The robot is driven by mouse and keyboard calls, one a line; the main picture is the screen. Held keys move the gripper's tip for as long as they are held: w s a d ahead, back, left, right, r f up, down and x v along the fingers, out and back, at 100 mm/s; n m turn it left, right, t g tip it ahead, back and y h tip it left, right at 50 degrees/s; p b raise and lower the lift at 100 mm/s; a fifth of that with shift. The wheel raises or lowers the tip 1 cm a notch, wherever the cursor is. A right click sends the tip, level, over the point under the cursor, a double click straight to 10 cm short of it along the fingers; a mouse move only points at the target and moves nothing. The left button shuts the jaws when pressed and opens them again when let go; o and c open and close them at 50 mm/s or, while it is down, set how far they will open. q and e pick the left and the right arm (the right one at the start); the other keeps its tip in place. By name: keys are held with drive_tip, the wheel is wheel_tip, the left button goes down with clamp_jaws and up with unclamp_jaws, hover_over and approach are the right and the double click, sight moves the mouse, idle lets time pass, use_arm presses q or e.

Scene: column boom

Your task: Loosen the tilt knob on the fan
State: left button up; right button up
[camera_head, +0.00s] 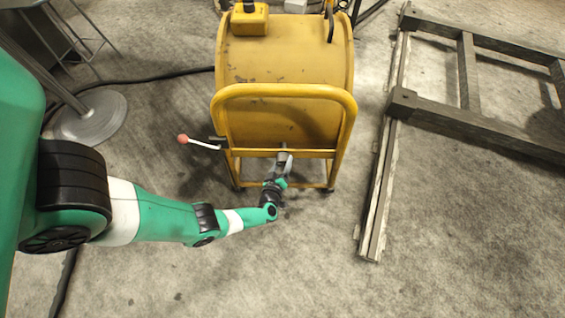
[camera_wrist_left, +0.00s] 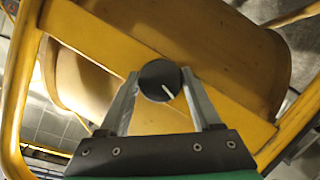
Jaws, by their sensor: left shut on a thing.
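The fan (camera_head: 285,60) is a large yellow drum held in a tubular yellow frame (camera_head: 284,91), standing on the concrete floor. The tilt knob (camera_wrist_left: 160,81) is a round black knob with a white line mark, set on the frame's yellow crossbar (camera_wrist_left: 100,42). My left gripper (camera_head: 282,158) reaches the lower crossbar of the frame in the head view. In the left wrist view its two grey fingers (camera_wrist_left: 160,90) are shut on the knob, one at each side. In the head view the knob is hidden by the gripper. My right gripper is not in view.
A lever with a red ball end (camera_head: 183,139) sticks out left of the frame. A wooden frame (camera_head: 470,120) lies at the right. A round metal base (camera_head: 91,116) and a black cable (camera_head: 150,77) are at the left. The floor in front is clear.

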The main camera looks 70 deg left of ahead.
use_arm(q)
drive_tip(key=o, duration=1.4)
drive_tip(key=shift+c, duration=0.2)
drive_tip(key=p+v, duration=0.5)
drive_tip(key=v, duration=0.6)
drive_tip(key=shift+s+d+p, duration=0.2)
drive_tip(key=shift+d+p, duration=0.05)
drive_tip(key=shift+p, duration=0.15)
drive_tip(key=shift+r, duration=0.1)
